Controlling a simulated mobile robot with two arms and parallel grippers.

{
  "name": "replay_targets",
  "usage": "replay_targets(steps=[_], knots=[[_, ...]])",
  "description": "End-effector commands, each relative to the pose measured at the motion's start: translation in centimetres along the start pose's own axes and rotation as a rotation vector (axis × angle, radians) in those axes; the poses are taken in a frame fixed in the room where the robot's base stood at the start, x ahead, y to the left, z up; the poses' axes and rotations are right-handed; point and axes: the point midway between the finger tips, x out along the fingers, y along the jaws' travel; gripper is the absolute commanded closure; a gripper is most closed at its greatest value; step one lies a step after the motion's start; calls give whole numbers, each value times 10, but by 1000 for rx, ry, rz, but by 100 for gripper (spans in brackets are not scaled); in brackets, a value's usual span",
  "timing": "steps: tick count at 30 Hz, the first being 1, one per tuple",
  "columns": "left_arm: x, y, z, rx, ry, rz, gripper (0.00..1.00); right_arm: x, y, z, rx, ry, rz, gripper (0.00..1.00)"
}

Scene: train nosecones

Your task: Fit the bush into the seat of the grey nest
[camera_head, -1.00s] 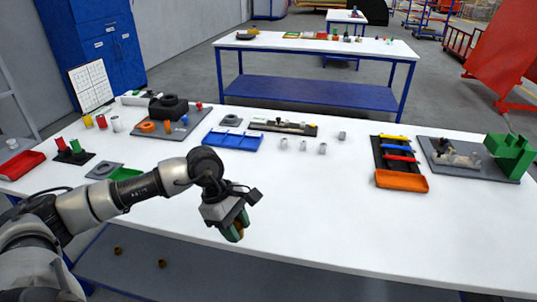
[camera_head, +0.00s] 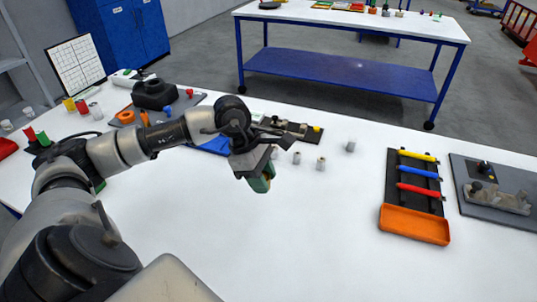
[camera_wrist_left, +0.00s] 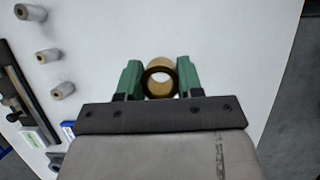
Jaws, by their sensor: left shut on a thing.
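My left gripper (camera_head: 262,183) is above the white table near its middle, pointing down. In the left wrist view its green fingers are shut on the bush (camera_wrist_left: 160,65), a short tan and bronze ring with an open bore. The bush is between the two fingers and its bore faces the camera. In the head view the fingers mostly hide it. I cannot pick out the grey nest now; a grey plate with a round seat, seen earlier at the table's left, is behind my left arm. My right gripper is not in view.
Several grey cylinders (camera_head: 321,163) stand just beyond the gripper. An orange tray (camera_head: 414,224) adjoins a black rack with coloured rods to the right. A grey fixture plate (camera_head: 470,211) is at far right. The table's front middle is clear.

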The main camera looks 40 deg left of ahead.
Motion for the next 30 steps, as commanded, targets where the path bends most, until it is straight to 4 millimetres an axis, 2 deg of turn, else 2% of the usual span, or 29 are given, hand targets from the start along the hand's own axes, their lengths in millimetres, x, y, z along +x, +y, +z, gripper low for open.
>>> replay_targets(steps=[2,5,9,13,17,21,24,30], knots=[[0,2,0,0,0,0,91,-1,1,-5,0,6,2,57],[5,13,-3,-2,-3,0,91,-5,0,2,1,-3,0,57],[19,43,-11,-5,-5,0,91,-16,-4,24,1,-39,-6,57],[35,72,-20,-4,-4,-1,91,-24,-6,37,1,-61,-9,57],[48,96,-28,-3,-3,-1,91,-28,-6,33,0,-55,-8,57],[57,111,-34,-1,-2,0,91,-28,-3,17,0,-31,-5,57],[60,116,-37,1,0,0,91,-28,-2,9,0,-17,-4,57],[76,115,-43,-1,0,-5,91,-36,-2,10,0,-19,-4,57]])
